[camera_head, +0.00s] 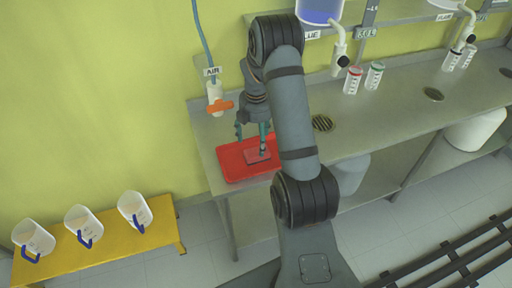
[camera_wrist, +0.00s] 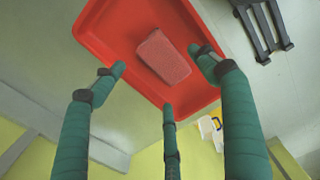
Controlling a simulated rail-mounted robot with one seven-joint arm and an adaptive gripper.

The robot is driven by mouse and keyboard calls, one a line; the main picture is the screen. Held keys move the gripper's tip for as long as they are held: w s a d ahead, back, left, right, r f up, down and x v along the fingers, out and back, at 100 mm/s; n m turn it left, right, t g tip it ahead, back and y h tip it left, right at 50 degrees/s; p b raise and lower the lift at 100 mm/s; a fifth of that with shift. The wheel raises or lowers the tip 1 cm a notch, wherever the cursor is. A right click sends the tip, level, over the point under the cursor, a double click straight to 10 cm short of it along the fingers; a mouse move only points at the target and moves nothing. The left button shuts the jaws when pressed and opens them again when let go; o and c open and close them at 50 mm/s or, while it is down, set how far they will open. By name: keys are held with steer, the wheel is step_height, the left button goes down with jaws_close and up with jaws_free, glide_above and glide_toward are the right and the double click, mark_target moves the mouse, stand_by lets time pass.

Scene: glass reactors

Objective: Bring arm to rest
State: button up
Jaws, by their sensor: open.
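My arm reaches over the left end of the steel bench in the head view. My gripper (camera_head: 254,140) hangs above a red tray (camera_head: 232,163) there. In the wrist view my gripper (camera_wrist: 165,85) has its green fingers spread wide apart with nothing between them. A red block (camera_wrist: 162,58) lies in the red tray (camera_wrist: 98,35), in line with the space between the fingers. In the head view the red block (camera_head: 257,156) shows just below the fingertips. I cannot tell whether any fingertip touches it.
Bottles with red (camera_head: 354,80) and green (camera_head: 375,75) caps stand on the bench (camera_head: 400,108) to the right. A yellow bench (camera_head: 105,245) with white jugs stands at lower left.

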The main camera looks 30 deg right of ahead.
mark_target(256, 149)
steer(key=shift+r, duration=0.85)
steer(key=shift+f, duration=0.1)
step_height(256, 149, down, 8)
steer(key=shift+f+p, duration=0.1)
steer(key=shift+p, duration=0.3)
step_height(256, 149, up, 5)
steer(key=shift+f+b, duration=0.1)
steer(key=shift+b, duration=0.35)
steer(key=shift+s+d+r, duration=0.1)
steer(key=shift+d+r, duration=0.15)
steer(key=shift+d, duration=0.15)
